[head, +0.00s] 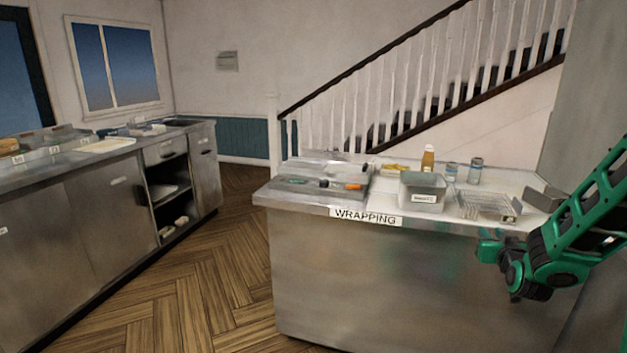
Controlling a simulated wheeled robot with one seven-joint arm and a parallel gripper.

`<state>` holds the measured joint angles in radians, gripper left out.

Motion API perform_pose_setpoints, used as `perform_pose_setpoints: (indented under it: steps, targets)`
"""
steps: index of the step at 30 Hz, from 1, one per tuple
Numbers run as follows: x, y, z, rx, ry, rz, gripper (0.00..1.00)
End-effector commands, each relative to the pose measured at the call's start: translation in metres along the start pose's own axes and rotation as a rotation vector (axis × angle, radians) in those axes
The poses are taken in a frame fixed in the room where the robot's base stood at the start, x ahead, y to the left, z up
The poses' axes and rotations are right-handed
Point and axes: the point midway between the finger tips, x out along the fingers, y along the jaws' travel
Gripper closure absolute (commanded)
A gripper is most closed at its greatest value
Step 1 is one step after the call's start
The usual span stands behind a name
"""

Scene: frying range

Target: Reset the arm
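My arm is green and black and comes in from the right edge of the head view, in front of the right end of the wrapping counter (290,197). The arm bends at a dark joint low in front of the counter's face. A short green part points left from that joint. I cannot make out two fingertips, so whether my gripper is open or shut does not show. No held object can be seen.
The counter bears a grey bin (423,205), a wire basket (487,207), a sauce bottle (428,158), two cans and small tools. A steel counter (85,205) with open shelves stands at left. Wooden floor (200,290) between them is clear. A staircase rises behind.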

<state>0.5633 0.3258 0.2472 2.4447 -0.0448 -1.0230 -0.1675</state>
Motion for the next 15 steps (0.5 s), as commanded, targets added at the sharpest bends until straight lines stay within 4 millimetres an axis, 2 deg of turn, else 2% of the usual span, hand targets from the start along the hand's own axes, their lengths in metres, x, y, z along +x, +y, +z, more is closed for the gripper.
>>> perform_pose_setpoints:
  steps: [8,11,15]
  targets:
    - [-0.029,0.007,0.014,-0.041,-0.203,0.003,0.74]
    - [-0.052,0.015,0.022,-0.052,-0.319,0.016,0.74]
    - [-0.093,0.029,0.035,-0.048,-0.490,0.047,0.74]
